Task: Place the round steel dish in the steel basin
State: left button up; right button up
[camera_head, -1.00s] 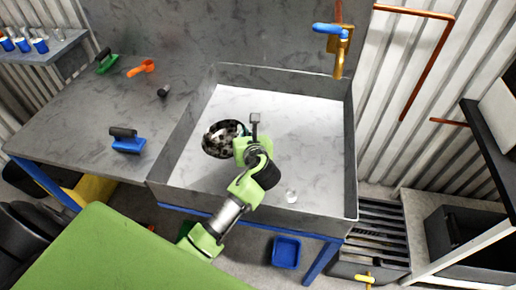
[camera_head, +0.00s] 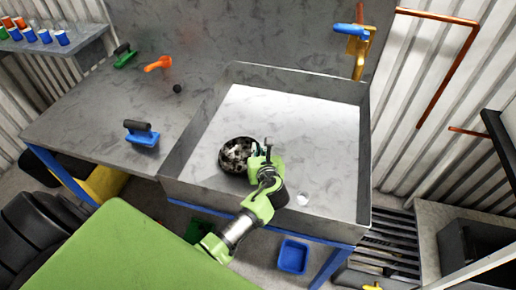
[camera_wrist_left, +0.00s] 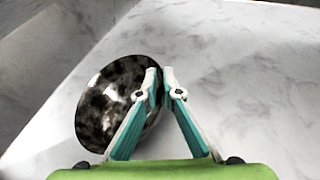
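The round steel dish (camera_head: 236,155) is dark, shiny and mottled. It is inside the walls of the large steel basin (camera_head: 310,120), left of centre; I cannot tell whether it touches the floor. My left gripper (camera_head: 257,150) reaches in over the front wall, at the dish's right side. In the left wrist view the dish (camera_wrist_left: 110,100) lies left of the fingers, and the narrowed fingertips (camera_wrist_left: 161,76) meet at its right rim, one on each side. The gripper looks shut on that rim. My right gripper is in no view.
A small pale round thing (camera_head: 303,199) lies on the basin floor, right of my arm. A brass tap with a blue handle (camera_head: 350,30) rises at the back right. The bench on the left holds a blue brush-like tool (camera_head: 142,137) and an orange tool (camera_head: 158,64).

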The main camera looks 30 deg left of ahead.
pick_arm(q)
jog(key=shift+o, duration=1.3)
jog(key=shift+r, duration=0.2)
jog(key=v, duration=0.7)
jog(key=shift+s+d+p, duration=0.15)
jog(key=shift+p, duration=0.15)
